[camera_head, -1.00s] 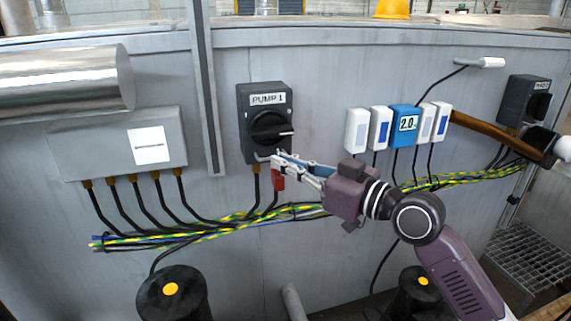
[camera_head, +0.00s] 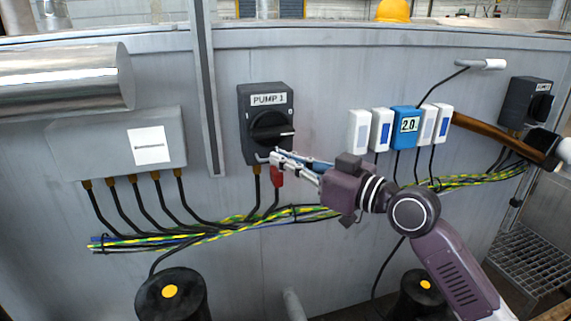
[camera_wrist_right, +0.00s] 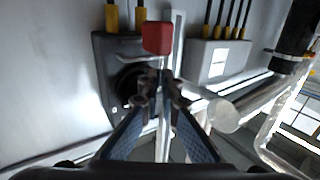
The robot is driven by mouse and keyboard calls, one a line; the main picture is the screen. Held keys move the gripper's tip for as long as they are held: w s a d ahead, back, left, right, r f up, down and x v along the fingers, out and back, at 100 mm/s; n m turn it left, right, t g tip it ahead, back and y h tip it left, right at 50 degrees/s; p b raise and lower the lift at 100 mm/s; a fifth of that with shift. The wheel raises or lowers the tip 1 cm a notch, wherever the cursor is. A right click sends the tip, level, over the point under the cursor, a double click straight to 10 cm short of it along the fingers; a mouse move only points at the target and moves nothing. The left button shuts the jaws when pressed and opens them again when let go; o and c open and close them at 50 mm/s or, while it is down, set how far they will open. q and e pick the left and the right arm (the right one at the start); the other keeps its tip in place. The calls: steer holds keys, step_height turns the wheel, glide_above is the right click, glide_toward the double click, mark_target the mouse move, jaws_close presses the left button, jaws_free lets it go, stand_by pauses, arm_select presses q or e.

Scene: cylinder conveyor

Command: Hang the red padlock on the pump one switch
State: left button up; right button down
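The pump one switch (camera_head: 266,104) is a dark box labelled PUMP 1 with a black rotary handle, on the grey wall left of centre in the head view. The red padlock (camera_head: 277,174) is just below the box's lower right corner. My right gripper (camera_head: 275,158) reaches in from the right, its fingers close together at the padlock's upper end. In the right wrist view the padlock (camera_wrist_right: 157,38) is just beyond the fingertips (camera_wrist_right: 161,88), in front of the switch box (camera_wrist_right: 112,80). The shackle is mostly hidden, and I cannot tell whether it is through the switch. My left gripper is not in view.
A grey junction box (camera_head: 118,145) with several cables is on the left. Several white units and a blue one (camera_head: 407,120) are on the wall to the right. A striped cable bundle (camera_head: 300,213) runs below the switch. A second dark switch (camera_head: 527,101) is far right.

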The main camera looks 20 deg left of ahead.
steer(key=shift+w+a+b, duration=0.55)
steer(key=shift+w+b, duration=0.05)
steer(key=shift+w, duration=0.25)
steer(key=shift+w+a, duration=0.1)
steer(key=shift+w, duration=0.05)
stand_by(0.7)
steer(key=shift+f+b, duration=0.15)
steer(key=shift+b, duration=0.2)
